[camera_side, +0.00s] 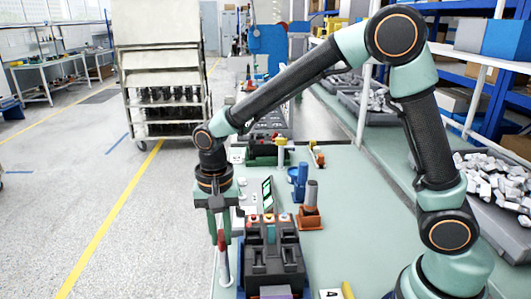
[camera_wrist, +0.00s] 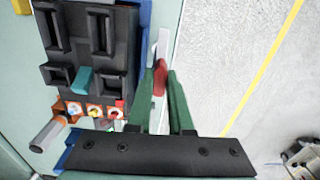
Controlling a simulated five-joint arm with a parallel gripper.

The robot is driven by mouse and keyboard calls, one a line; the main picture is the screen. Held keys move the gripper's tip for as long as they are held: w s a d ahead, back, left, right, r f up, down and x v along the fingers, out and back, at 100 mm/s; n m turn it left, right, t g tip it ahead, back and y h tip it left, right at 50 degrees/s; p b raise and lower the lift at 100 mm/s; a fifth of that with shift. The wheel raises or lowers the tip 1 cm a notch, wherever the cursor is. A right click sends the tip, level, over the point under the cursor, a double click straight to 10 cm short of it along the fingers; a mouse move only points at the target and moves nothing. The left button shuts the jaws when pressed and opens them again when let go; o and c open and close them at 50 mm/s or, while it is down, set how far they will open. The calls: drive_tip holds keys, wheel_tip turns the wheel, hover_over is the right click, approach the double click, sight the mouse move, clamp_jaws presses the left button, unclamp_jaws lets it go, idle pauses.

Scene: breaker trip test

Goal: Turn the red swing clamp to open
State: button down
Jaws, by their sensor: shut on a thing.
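The red swing clamp (camera_side: 221,238) stands at the left edge of the bench, beside the dark breaker fixture (camera_side: 272,262). Its red part is at the top, with a pale bar below it. In the wrist view its red part (camera_wrist: 160,76) is between my green fingertips, and the pale bar runs up beyond it. My gripper (camera_side: 219,232) points down and is shut on the red part. In the wrist view the fingers of my gripper (camera_wrist: 158,90) sit on both sides of it.
The fixture has a row of coloured buttons (camera_wrist: 94,110) and a teal toggle (camera_wrist: 83,80). An orange-based post (camera_side: 309,212) and a blue part (camera_side: 299,184) stand behind it to the right. The floor left of the bench is open, with a grey cart (camera_side: 165,98) farther back.

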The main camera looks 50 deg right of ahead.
sight(222, 234)
drive_tip(key=shift+m, duration=0.4)
drive_tip(key=c, duration=0.8)
unclamp_jaws()
wheel_tip(222, 234, up, 12)
drive_tip(key=shift+r, duration=0.1)
drive_tip(key=shift+d, duration=0.1)
drive_tip(key=s+d+n+t, duration=0.2)
drive_tip(key=s+d+n, duration=0.1)
drive_tip(key=d, duration=0.1)
drive_tip(key=s+d+n+t, duration=0.1)
drive_tip(key=s+d+n, duration=0.2)
drive_tip(key=d, duration=0.2)
drive_tip(key=s+d+r+n+t, duration=0.1)
drive_tip(key=s+d+n+t, duration=0.1)
drive_tip(key=s+d+n, duration=0.1)
drive_tip(key=shift+s+d+t, duration=0.3)
drive_tip(key=shift+s+d, duration=0.15)
drive_tip(key=shift+d, duration=0.4)
